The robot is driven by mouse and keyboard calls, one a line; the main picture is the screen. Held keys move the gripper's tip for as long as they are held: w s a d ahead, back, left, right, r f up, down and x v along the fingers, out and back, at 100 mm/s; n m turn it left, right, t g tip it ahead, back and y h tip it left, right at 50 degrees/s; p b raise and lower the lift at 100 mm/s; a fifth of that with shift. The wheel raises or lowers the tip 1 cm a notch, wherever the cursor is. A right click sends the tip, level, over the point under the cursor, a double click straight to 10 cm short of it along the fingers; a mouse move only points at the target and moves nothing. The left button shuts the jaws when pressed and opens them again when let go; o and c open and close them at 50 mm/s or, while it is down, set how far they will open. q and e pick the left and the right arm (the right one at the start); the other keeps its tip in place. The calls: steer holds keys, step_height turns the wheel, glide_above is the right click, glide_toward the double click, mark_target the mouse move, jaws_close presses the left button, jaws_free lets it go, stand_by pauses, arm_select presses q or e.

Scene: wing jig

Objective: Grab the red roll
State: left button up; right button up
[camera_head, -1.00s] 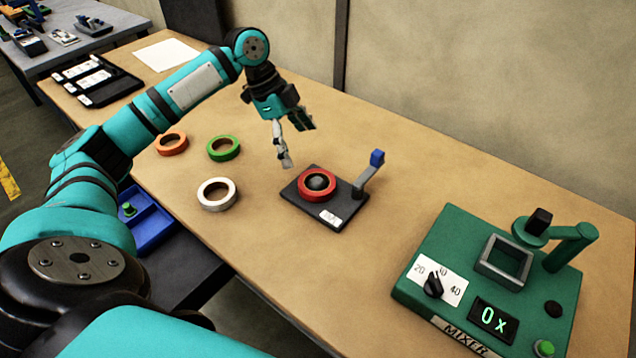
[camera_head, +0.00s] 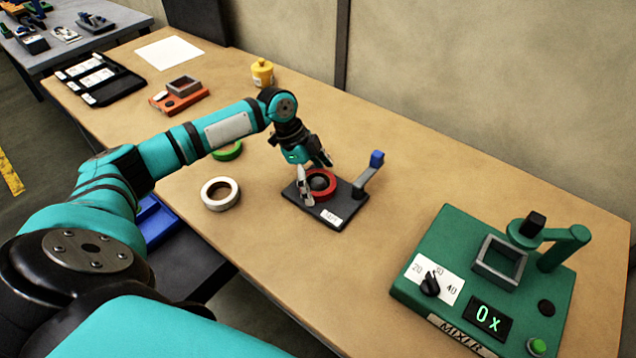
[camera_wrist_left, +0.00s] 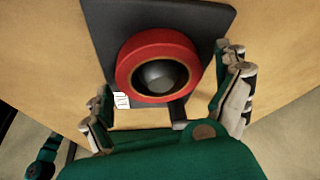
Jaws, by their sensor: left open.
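The red roll (camera_head: 321,183) sits on a dark holder plate (camera_head: 336,219) around a dark round hub, with a blue-tipped post (camera_head: 371,172) at the plate's right side. My left gripper (camera_head: 318,182) is open and low over the plate, its fingers on either side of the roll in the head view. In the left wrist view the red roll (camera_wrist_left: 157,66) lies ahead of the spread fingers (camera_wrist_left: 168,108), roughly between them. I cannot tell whether a finger touches it. My right gripper is not in view.
A white roll (camera_head: 220,194) and a partly hidden green roll (camera_head: 228,151) lie left of the plate. A green mixer (camera_head: 412,290) stands at right. An orange fixture (camera_head: 190,100), yellow bottle (camera_head: 262,73) and black tray (camera_head: 128,86) are farther back. Table between plate and mixer is clear.

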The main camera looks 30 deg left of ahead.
arm_select(q)
steer(key=c, duration=1.1)
steer(key=shift+c, duration=0.2)
steer(key=shift+r, duration=0.15)
